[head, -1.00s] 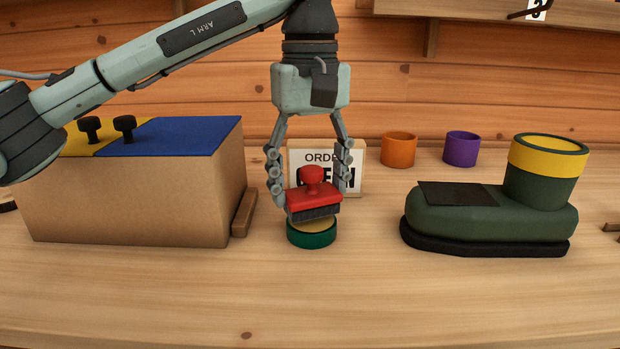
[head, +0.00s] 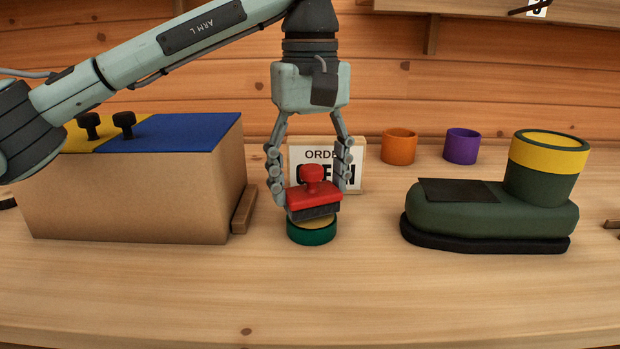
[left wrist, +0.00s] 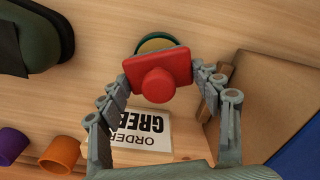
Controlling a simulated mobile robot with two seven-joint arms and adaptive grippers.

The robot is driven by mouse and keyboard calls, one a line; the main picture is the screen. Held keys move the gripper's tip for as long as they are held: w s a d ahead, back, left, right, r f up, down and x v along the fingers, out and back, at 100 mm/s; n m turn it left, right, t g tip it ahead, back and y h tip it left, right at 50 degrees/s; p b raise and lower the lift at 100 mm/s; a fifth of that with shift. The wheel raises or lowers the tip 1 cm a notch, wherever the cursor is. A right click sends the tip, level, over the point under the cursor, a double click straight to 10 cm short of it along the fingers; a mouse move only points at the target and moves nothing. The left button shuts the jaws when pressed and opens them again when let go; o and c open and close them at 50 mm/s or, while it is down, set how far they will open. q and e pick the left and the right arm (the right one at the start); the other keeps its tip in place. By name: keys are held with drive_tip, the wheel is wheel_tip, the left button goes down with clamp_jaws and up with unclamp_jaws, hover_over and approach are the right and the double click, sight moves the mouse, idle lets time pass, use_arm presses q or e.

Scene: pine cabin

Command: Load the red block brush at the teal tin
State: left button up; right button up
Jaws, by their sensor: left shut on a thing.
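My left gripper (head: 312,188) is shut on the red block brush (head: 314,198), one finger on each side. The brush has a red round knob and dark bristles facing down, and it looks slightly tilted. It sits right over the teal tin (head: 311,236), a low round tin with a yellowish top, and hides part of that top. Whether the bristles touch the tin's contents I cannot tell. In the left wrist view the red brush (left wrist: 160,75) covers most of the tin (left wrist: 157,42). My right gripper is not in view.
A cardboard-brown box (head: 130,195) with a yellow and blue top stands left. A green boot (head: 490,210) with a yellow cuff stands right. An order sign (head: 354,172) stands behind the brush; an orange cup (head: 398,147) and a purple cup (head: 461,147) stand behind. The front table is clear.

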sight(310, 165)
use_arm(q)
drive_tip(key=shift+f, duration=0.45)
drive_tip(key=shift+f, duration=0.1)
idle(1.2)
drive_tip(key=shift+r+p, duration=2.75)
drive_tip(key=shift+r, duration=0.85)
drive_tip(key=shift+f, duration=0.1)
